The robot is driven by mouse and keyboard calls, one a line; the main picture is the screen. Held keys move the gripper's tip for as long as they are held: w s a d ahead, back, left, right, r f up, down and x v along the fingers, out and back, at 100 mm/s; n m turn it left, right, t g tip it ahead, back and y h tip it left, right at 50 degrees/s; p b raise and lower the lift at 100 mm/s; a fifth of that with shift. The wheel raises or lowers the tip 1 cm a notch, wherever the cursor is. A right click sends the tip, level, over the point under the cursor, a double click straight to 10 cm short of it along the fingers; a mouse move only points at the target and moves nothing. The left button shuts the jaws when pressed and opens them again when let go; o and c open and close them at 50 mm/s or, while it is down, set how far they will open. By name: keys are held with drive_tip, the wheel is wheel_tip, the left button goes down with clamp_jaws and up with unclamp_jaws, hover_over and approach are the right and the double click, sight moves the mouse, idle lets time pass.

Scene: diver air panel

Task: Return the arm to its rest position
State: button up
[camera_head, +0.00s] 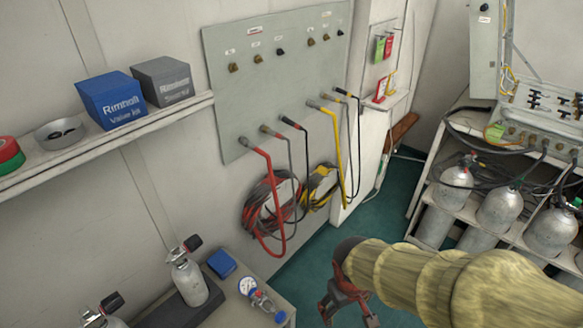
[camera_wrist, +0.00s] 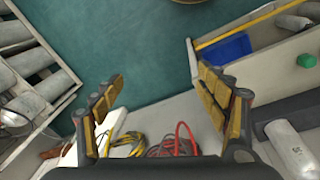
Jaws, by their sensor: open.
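My gripper (camera_head: 345,302) hangs at the lower middle of the head view, at the end of my sleeved arm, above the teal floor. It is open and empty. In the wrist view my gripper (camera_wrist: 165,95) shows its two padded fingers spread apart, with the floor between and beyond them. Nothing is held. In the head view the gripper is apart from the wall panel (camera_head: 225,80) and from the low bench at the lower left.
Red and yellow hoses (camera_head: 268,205) hang from the panel. Gas cylinders (camera_head: 498,208) stand in a rack at right. A bench holds a small cylinder (camera_head: 188,280) and a regulator (camera_head: 262,299). A shelf carries a blue box (camera_head: 112,100) and a grey box (camera_head: 162,82). Open floor (camera_wrist: 145,45) lies between.

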drive_tip(key=s+d+r+m+t, duration=0.2)
drive_tip(key=s+r, duration=0.1)
drive_tip(key=r, duration=0.7)
drive_tip(key=s+d+r+m+t+y, duration=0.1)
drive_tip(key=s+d+r+m+t, duration=0.1)
drive_tip(key=r, duration=0.8)
drive_tip(key=shift+s+d, duration=0.5)
drive_tip(key=shift+d, duration=0.15)
drive_tip(key=shift+c, duration=1)
